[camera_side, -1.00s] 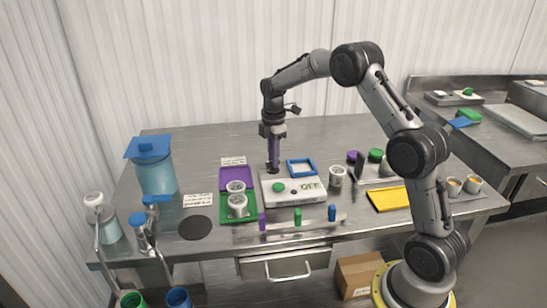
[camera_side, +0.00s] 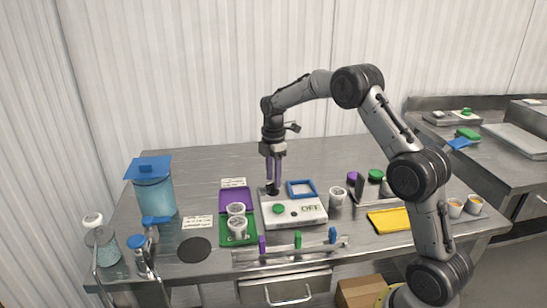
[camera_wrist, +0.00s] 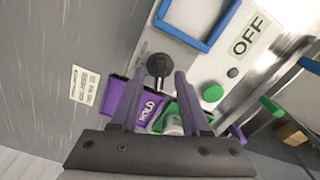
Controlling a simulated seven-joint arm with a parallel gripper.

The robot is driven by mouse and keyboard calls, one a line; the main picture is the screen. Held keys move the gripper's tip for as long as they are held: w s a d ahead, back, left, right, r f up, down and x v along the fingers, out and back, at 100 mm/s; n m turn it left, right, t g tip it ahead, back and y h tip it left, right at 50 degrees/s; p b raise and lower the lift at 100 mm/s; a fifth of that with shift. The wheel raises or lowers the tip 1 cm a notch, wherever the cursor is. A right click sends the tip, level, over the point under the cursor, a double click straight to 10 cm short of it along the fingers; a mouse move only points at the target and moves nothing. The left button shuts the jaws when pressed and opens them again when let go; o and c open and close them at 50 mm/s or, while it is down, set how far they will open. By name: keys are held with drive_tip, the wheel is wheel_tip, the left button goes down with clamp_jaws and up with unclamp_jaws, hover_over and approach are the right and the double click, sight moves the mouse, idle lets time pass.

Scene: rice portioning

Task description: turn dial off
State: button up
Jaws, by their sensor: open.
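The grey control box (camera_side: 308,214) stands on the table with a green button and an OFF label on its front. Its black dial (camera_wrist: 159,67) sits on the box top beside the blue frame (camera_wrist: 196,22). In the side view the dial (camera_side: 272,188) shows at the box's back left, right below my gripper (camera_side: 273,180). In the wrist view my gripper (camera_wrist: 155,80) is open, with its purple fingers on either side of the dial. Whether the fingers touch the dial cannot be told.
A purple tray (camera_side: 236,196) and a green tray (camera_side: 229,239) with white cups lie left of the box. A rack (camera_side: 290,256) with coloured clips stands in front. A yellow tray (camera_side: 390,219) lies to the right. The table's back is clear.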

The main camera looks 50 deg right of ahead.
wheel_tip(320, 180, up, 13)
idle(0.3)
drive_tip(key=shift+f, duration=0.1)
wheel_tip(320, 180, up, 8)
drive_tip(key=r+n+t, duration=0.1)
drive_tip(key=t, duration=0.1)
hover_over(272, 182)
drive_tip(key=s+a, duration=0.3)
drive_tip(key=a, duration=0.2)
drive_tip(key=s+a+r+m+t, duration=0.1)
drive_tip(key=s+a+r, duration=0.25)
drive_tip(key=s, duration=0.25)
drive_tip(key=s+a+r+t, duration=0.1)
drive_tip(key=s+a+r, duration=0.1)
drive_tip(key=s+a, duration=0.3)
drive_tip(key=s+a+f+m+t, duration=0.1)
drive_tip(key=s+f+m, duration=0.15)
drive_tip(key=s, duration=0.45)
drive_tip(key=s+a+f+m, duration=0.2)
drive_tip(key=s+m, duration=0.1)
drive_tip(key=s, duration=0.3)
drive_tip(key=s+f+m, duration=0.5)
drive_tip(key=f+m, duration=0.2)
drive_tip(key=f, duration=0.1)
drive_tip(key=shift+a+f+m+t, duration=0.2)
drive_tip(key=shift+f+m+t, duration=0.1)
drive_tip(key=shift+f+m, duration=0.1)
